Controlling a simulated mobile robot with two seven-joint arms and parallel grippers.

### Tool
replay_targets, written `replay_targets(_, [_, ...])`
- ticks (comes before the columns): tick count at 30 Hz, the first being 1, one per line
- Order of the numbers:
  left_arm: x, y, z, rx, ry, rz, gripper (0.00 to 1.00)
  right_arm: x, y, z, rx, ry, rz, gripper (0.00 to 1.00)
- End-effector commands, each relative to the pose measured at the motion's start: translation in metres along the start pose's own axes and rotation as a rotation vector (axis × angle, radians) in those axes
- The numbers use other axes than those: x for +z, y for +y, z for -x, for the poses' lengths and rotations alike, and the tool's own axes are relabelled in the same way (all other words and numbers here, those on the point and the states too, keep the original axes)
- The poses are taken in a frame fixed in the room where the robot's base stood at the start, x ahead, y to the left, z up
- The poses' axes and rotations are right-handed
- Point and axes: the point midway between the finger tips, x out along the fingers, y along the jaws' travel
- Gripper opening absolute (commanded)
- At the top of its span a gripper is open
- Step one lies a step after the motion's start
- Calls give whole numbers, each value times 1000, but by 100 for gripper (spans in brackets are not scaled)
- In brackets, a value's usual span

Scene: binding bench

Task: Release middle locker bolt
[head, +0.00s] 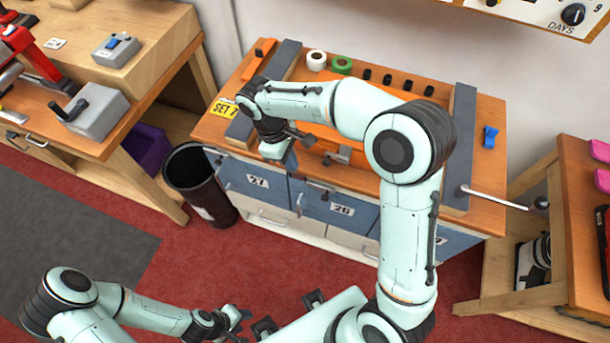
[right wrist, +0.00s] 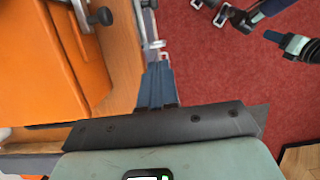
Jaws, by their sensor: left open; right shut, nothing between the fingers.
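The middle locker (head: 335,208) is a blue door numbered 28 in the bench front, between door 27 (head: 255,183) and a third blue door mostly behind my arm. A small dark fitting shows at its upper edge; I cannot tell whether it is the bolt or how it stands. My right gripper (head: 291,163) is shut and empty, pointing down at the bench's front edge near the line between doors 27 and 28. Its closed blue fingers (right wrist: 158,84) show in the right wrist view beside a metal fitting (right wrist: 154,45). My left gripper (head: 238,318) is open, low over the floor.
A grey clamp with a dark knob (right wrist: 100,16) sits on the bench top near an orange block (right wrist: 40,60). A black bin (head: 200,180) stands left of the lockers. A long-handled lever (head: 495,198) sticks out at the right. Red floor in front is clear.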

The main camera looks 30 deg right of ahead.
Motion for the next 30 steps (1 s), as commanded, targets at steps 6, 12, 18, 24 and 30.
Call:
replay_targets(6, [2,-2,-4,-1,-3,1,43,2,0,-25,-1,-5,0,0])
replay_targets(12, [4,-5,-11,-2,-6,2,43,2,0,-68,-2,-5,1,0])
replay_targets(18, [5,-7,-14,-3,-9,3,43,6,0,-104,0,-2,-2,0])
replay_targets(24, [5,-6,-13,-3,-8,3,43,29,0,-115,1,0,-1,0])
replay_targets(30, [5,-6,-13,-3,-8,3,43,35,0,-119,2,1,0,0])
